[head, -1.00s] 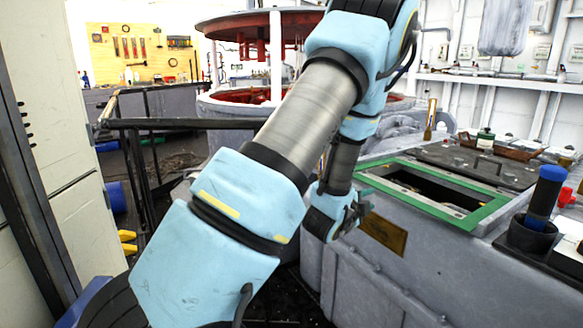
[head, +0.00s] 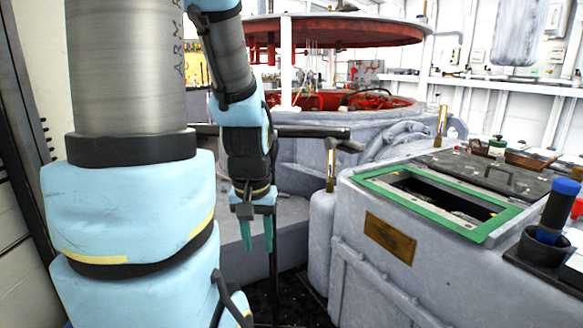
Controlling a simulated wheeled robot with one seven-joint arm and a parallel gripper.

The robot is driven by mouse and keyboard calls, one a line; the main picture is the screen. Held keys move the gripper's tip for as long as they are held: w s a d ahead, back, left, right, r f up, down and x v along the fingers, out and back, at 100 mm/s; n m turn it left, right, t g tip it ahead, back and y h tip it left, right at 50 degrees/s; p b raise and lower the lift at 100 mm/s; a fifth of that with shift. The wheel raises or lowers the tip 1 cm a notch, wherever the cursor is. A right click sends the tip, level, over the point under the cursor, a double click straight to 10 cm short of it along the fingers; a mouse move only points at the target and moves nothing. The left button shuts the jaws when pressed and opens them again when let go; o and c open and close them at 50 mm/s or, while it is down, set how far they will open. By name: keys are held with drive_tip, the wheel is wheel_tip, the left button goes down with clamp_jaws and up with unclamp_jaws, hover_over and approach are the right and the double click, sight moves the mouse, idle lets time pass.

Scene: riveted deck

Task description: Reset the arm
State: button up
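My arm stands on the left side of the head view, with a blue and grey upper part close to the camera. My gripper (head: 257,245) hangs from the far part of the arm and points down. Its two teal fingers are apart with a gap between them, and I see nothing held there. It hangs left of the grey machine housing, in front of a low grey block, and appears clear of both.
The grey machine housing (head: 350,255) with a green-framed opening (head: 487,230) fills the right. A dark cup (head: 535,250) with a blue-capped cylinder (head: 556,200) stands at the right edge. A dark rail (head: 310,131) and large round red-and-grey machine (head: 340,32) are behind. A pale cabinet (head: 25,200) borders the left.

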wheel_tip(320, 180, up, 17)
drive_tip(key=p, duration=1.5)
drive_tip(key=shift+f, duration=0.15)
